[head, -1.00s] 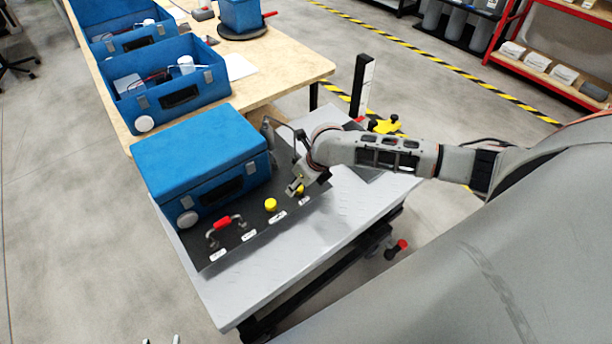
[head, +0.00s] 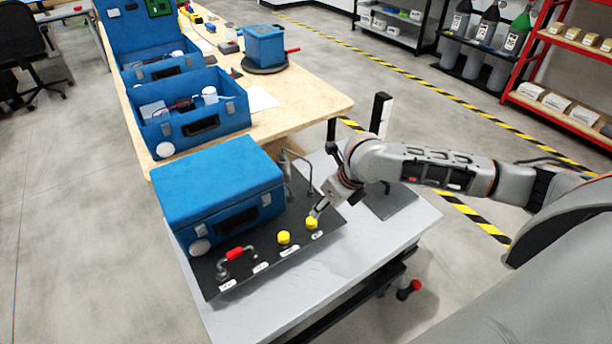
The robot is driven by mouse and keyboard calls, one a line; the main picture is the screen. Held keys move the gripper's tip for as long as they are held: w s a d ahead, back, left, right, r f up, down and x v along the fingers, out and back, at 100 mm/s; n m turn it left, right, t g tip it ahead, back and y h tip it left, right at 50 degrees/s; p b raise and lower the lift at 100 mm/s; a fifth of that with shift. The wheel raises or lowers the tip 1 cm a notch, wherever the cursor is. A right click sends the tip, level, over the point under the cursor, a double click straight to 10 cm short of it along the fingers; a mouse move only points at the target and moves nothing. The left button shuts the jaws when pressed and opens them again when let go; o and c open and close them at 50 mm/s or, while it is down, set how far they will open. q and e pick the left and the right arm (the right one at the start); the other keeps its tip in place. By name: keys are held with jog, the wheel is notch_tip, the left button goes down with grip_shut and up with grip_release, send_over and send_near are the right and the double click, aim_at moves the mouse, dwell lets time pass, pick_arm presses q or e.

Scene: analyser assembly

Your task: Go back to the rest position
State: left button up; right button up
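My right arm comes in from the right. Its gripper (head: 316,212) points down at the right end of a black panel (head: 232,276), close above or behind the right yellow knob (head: 311,224). Contact with that knob cannot be made out. The fingers are small and partly overlapped, so their opening is unclear, and no held object can be made out. A second yellow knob (head: 284,238) and a red-grip handle (head: 235,254) stand to the left on the panel. A closed blue case (head: 218,182) sits behind them. My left gripper is not in view.
The panel lies on a grey metal cart (head: 275,309). A wooden table (head: 292,106) behind it carries an open blue case (head: 190,125) and a smaller blue box (head: 264,46). A dark post (head: 379,115) rises behind my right arm. Floor left of the cart is clear.

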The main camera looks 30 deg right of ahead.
jog(key=shift+a, duration=0.1)
jog(key=s+a+f+m+t+y, duration=0.1)
jog(key=a+f+m+y, duration=0.15)
jog(key=a+m, duration=0.3)
jog(key=s+a+f+m+t+y, duration=0.1)
jog(key=a+f+m, duration=0.25)
jog(key=a, duration=0.35)
jog(key=s+f+m+t, duration=0.1)
jog(key=s+f+m, duration=0.1)
jog(key=m, duration=0.4)
jog(key=s+a+f+m+t, duration=0.1)
jog(key=s+f+m, duration=0.1)
jog(key=m, duration=0.4)
jog(key=s+f+m+t, duration=0.1)
jog(key=s+f+m, duration=0.1)
jog(key=s+m, duration=0.2)
jog(key=shift+a+m, duration=0.25)
jog(key=shift+m, duration=0.65)
jog(key=s+d+f+m+t+h, duration=0.1)
jog(key=s+d+f+m, duration=0.3)
jog(key=s+m, duration=0.4)
jog(key=shift+d+h, duration=0.7)
jog(key=shift+h, duration=0.05)
jog(key=shift+s, duration=0.1)
